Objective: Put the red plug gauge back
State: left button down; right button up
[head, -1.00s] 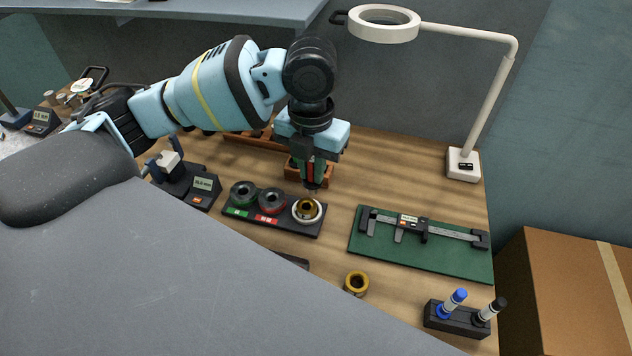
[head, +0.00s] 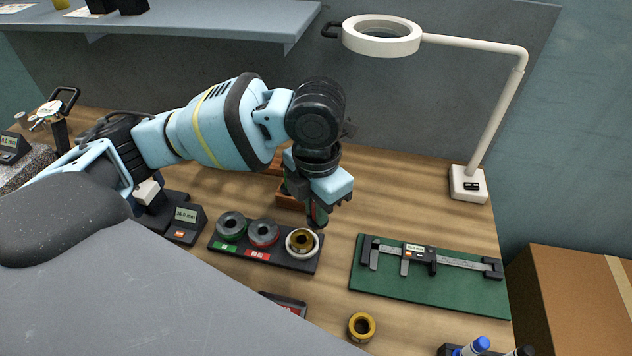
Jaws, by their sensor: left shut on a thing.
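My left gripper (head: 318,208) is in the head view, pointing down above the far right part of the ring gauge tray. It is shut on the red plug gauge (head: 313,213), of which only a small dark-red piece shows; the fingers hide most of it. A brown wooden block (head: 290,201) stands just behind and left of the gripper, partly hidden by it. A green piece shows at the block, but I cannot tell what it is. My right gripper is out of view.
A black tray (head: 265,257) holds ring gauges and a brass ring in a white ring (head: 302,242). A green mat (head: 375,281) with a caliper lies right. A loose brass ring (head: 361,327) sits in front. The lamp (head: 468,184) stands at the back right.

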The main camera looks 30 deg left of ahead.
pick_arm(q)
jog(key=shift+w+a+f, duration=0.75)
jog(key=shift+w+a, duration=0.15)
jog(key=shift+w, duration=0.7)
jog(key=shift+w+a+f, duration=0.7)
jog(key=shift+w+a, duration=0.2)
jog(key=shift+w, duration=0.7)
jog(key=shift+w+a+f, duration=0.75)
jog(key=shift+w+a, duration=0.15)
jog(key=shift+w, duration=0.7)
jog(key=shift+f, duration=0.4)
jog(key=c, duration=1.4)
grip_release()
notch_tip(320, 180, up, 13)
jog(key=shift+f, duration=0.1)
